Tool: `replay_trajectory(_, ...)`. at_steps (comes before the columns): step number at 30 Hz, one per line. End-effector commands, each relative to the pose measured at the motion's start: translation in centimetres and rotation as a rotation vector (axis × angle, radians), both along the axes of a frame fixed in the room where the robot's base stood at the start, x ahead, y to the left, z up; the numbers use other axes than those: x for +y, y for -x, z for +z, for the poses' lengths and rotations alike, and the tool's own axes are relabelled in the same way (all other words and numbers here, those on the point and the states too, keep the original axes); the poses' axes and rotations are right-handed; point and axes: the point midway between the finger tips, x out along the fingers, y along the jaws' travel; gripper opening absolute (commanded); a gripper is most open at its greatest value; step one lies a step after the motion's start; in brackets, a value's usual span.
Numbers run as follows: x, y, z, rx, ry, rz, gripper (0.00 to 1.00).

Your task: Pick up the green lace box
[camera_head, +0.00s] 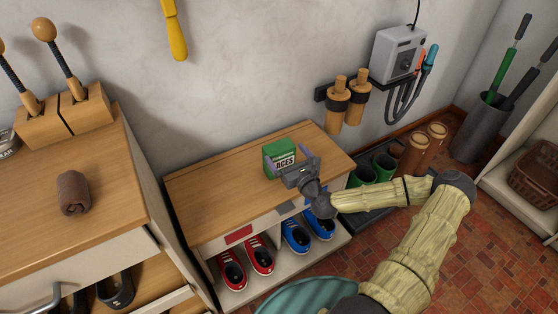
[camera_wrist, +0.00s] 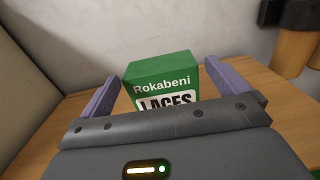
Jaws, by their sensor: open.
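The green lace box (camera_head: 281,155) stands upright on the wooden top of a low shoe bench, with a white label reading "LACES" on its front. My gripper (camera_head: 287,158) is at the box, coming from the front right. In the wrist view, the box (camera_wrist: 163,82) shows between the two purple fingers of my gripper (camera_wrist: 158,85), one on each side. The fingers are apart, with a visible gap on both sides of the box. The lower part of the box is hidden behind the gripper body.
The bench top (camera_head: 215,195) is otherwise clear. Red shoes (camera_head: 247,262) and blue shoes (camera_head: 308,232) sit on the shelf below. Wooden-handled tools (camera_head: 338,100) hang on the wall behind right. Green boots (camera_head: 373,170) stand right of the bench. A cabinet (camera_head: 110,190) is at left.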

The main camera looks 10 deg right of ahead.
Motion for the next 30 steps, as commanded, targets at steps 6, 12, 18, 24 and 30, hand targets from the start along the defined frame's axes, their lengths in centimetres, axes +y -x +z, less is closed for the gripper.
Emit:
replay_trajectory(6,0.0,0.0,0.0,0.0,0.0,0.0,1.0)
replay_trajectory(12,0.6,-1.4,-0.3,-0.003,0.004,0.003,1.0)
replay_trajectory(18,1.5,-4.2,-0.5,-0.003,0.003,0.001,1.0)
replay_trajectory(24,1.7,-4.9,-0.3,-0.001,0.001,0.0,1.0)
replay_trajectory(30,1.7,-4.9,-0.3,-0.001,0.001,0.0,1.0)
